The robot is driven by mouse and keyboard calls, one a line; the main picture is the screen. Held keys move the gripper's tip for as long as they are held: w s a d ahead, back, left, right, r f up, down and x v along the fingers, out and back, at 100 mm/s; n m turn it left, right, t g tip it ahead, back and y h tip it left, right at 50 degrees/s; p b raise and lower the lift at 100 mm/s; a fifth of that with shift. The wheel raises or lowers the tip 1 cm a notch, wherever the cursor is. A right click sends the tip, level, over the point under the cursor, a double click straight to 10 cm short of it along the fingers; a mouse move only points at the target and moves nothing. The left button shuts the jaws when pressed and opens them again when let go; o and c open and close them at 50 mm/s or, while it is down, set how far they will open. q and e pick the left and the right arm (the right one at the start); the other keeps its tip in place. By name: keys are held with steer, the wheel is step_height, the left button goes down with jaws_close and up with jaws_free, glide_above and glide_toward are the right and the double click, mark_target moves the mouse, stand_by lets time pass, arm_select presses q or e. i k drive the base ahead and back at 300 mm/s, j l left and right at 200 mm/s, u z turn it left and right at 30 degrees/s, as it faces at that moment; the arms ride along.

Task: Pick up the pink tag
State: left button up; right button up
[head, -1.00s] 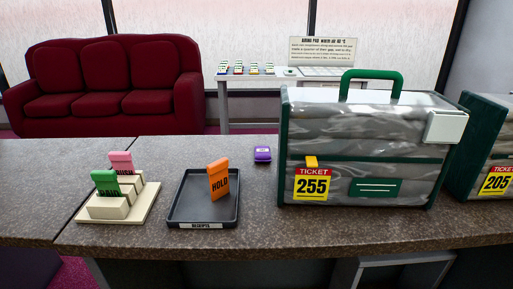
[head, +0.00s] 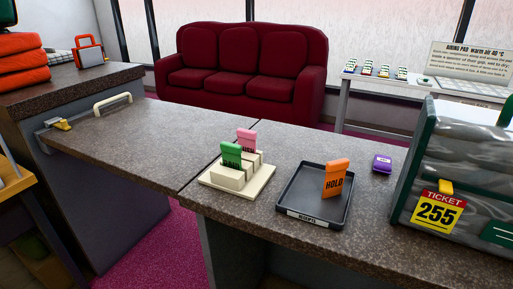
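The pink tag (head: 246,137) stands upright in the back slot of a cream holder (head: 262,184) on the counter. A green tag (head: 231,152) stands in front of it in the same holder and hides part of its lower half. Neither of my grippers shows in the head view.
Right of the holder, a black tray (head: 296,212) carries an upright orange HOLD tag (head: 336,178). A small purple item (head: 382,163) and a bagged comforter with ticket 255 (head: 437,211) stand farther right. The counter section (head: 130,143) left of the holder is mostly clear.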

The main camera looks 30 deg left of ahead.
mark_target(246, 138)
steer(key=k+j+u, duration=0.2)
steer(key=j, duration=0.6)
steer(key=j+u, duration=0.15)
steer(key=j, duration=0.65)
steer(key=i, duration=0.05)
